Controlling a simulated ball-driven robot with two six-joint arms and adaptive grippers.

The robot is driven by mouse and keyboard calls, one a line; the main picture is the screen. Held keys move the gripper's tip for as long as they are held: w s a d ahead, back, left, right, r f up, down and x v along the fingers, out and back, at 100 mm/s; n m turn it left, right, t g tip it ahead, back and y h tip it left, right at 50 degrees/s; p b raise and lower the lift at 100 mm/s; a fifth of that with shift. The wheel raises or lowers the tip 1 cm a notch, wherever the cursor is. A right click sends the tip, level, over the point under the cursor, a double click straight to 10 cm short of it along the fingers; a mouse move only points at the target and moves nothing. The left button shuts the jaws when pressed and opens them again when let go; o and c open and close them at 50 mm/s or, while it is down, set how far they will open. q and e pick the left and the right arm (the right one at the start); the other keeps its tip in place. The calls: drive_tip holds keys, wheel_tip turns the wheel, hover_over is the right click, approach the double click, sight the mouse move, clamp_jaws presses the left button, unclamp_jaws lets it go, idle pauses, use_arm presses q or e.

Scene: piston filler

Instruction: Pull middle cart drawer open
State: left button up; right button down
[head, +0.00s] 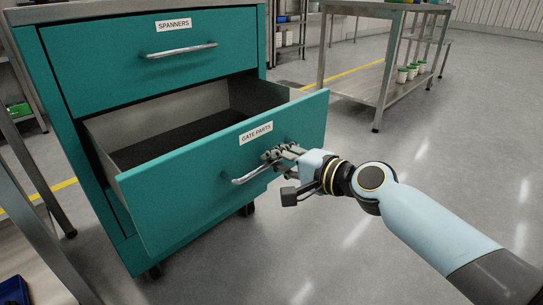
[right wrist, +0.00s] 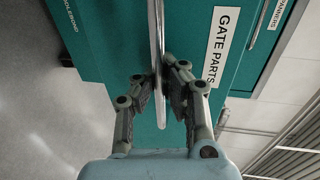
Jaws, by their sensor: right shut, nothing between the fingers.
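The teal middle drawer (head: 235,160), labelled GATE PARTS, stands well out of the cart (head: 75,90). Its inside looks empty where I can see it. Its bar handle (head: 250,175) runs across the front; in the right wrist view the handle (right wrist: 157,30) runs up the picture. My right gripper (head: 282,153) is at the right part of this handle. In the right wrist view the fingers (right wrist: 165,82) are close together beside the bar, shut with nothing held. Whether they touch the bar is unclear. My left gripper is out of view.
The top drawer (head: 120,60), labelled SPANNERS, is closed above. Another drawer label (right wrist: 70,18) shows partly in the right wrist view. A metal shelf table (head: 365,80) with several small tubs stands at the back right. The floor (head: 440,140) to the right is clear.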

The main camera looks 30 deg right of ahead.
drive_tip(key=c, duration=2)
unclamp_jaws()
drive_tip(key=shift+c, duration=0.2)
drive_tip(key=o, duration=0.7)
drive_tip(key=shift+c, duration=0.2)
drive_tip(key=v, duration=1.2)
drive_tip(key=shift+f, duration=0.1)
